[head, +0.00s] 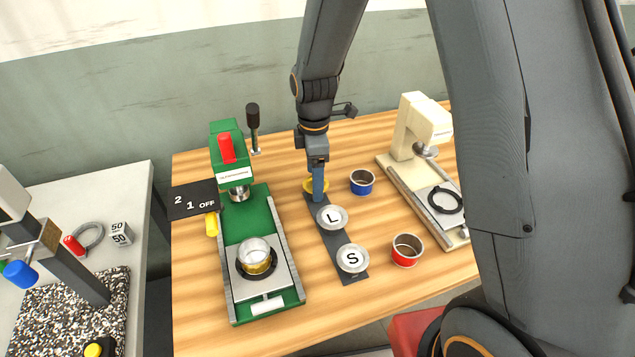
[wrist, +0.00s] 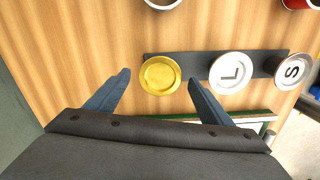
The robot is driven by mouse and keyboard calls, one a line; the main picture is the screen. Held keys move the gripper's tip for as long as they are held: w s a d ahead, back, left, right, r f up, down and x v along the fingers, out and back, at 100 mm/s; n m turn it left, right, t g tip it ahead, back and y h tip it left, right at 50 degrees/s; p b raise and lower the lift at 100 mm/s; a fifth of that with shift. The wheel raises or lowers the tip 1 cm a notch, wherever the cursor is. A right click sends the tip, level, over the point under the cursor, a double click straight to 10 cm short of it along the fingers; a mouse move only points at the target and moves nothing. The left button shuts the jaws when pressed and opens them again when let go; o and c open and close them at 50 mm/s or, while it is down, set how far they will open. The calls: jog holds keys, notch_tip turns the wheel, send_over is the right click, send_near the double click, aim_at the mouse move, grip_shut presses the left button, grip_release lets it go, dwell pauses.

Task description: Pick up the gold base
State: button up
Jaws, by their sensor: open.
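The gold base (wrist: 160,76) is a round, shallow gold disc at the left end of a dark strip in the wrist view. In the head view the gold base (head: 309,186) is at the far end of that strip, partly hidden by my gripper (head: 318,194). In the wrist view my gripper (wrist: 160,82) is open and empty, with one blue-grey finger on each side of the gold base in the picture. I cannot tell its exact height above the base.
The dark strip (head: 326,240) also carries silver discs marked L (head: 332,217) and S (head: 352,258). A green press (head: 262,220) stands left. A blue tin (head: 361,182), red tin (head: 407,250) and cream press (head: 412,135) are right. Bare wood surrounds the strip.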

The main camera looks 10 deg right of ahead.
jog(key=shift+f, duration=0.25)
dwell(0.6)
jog(key=shift+c, duration=0.3)
jog(key=c, duration=1.1)
